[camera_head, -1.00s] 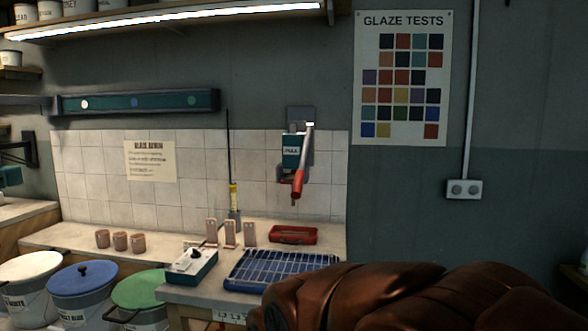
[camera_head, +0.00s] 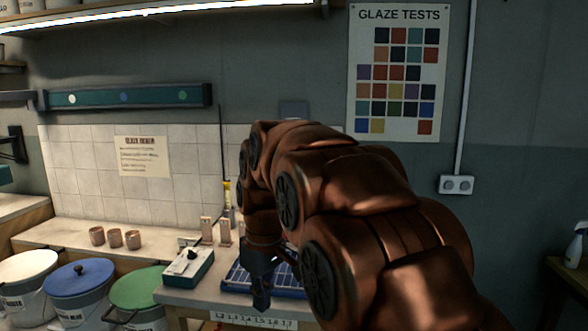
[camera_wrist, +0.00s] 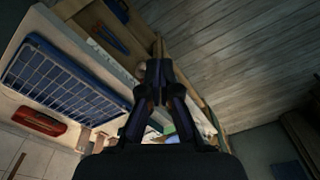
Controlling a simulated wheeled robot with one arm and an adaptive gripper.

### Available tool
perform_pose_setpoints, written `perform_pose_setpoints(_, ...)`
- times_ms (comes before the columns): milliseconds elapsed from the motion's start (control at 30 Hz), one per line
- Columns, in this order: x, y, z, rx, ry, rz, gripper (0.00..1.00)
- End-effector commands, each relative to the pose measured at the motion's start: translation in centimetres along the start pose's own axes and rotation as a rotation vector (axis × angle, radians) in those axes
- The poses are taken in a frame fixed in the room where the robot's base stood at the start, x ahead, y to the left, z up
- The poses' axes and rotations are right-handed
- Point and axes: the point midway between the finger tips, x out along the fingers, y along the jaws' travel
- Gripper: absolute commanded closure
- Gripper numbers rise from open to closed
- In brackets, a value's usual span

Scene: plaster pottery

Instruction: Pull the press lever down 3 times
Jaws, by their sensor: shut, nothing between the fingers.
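The press lever, with its red handle, is hidden behind my arm in the head view now. Only the top of its grey wall plate (camera_head: 293,109) shows above the arm. My gripper (camera_head: 261,296) hangs down in front of the bench, at the near edge of the blue wire rack (camera_head: 236,277). In the wrist view my gripper (camera_wrist: 154,78) is shut and its fingertips meet with nothing between them. No lever can be clearly made out in that view.
The bench (camera_head: 185,297) holds a green-sided box (camera_head: 188,268), several clay pieces and the rack. A red tray (camera_wrist: 37,121) lies beside the rack in the wrist view. Lidded buckets (camera_head: 78,279) stand at lower left. A spray bottle (camera_head: 577,245) is far right.

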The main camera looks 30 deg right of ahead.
Motion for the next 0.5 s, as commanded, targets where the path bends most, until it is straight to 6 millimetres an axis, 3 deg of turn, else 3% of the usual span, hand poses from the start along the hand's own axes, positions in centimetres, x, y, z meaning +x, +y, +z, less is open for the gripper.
perform_pose_setpoints(33, -1.7, 1.2, -1.2, -0.015, 0.017, 0.008, 1.00)
perform_pose_setpoints(200, -5.7, 4.6, -4.6, -0.088, 0.070, 0.039, 1.00)
perform_pose_setpoints(500, -12.4, 10.9, -9.0, -0.222, 0.150, 0.111, 1.00)
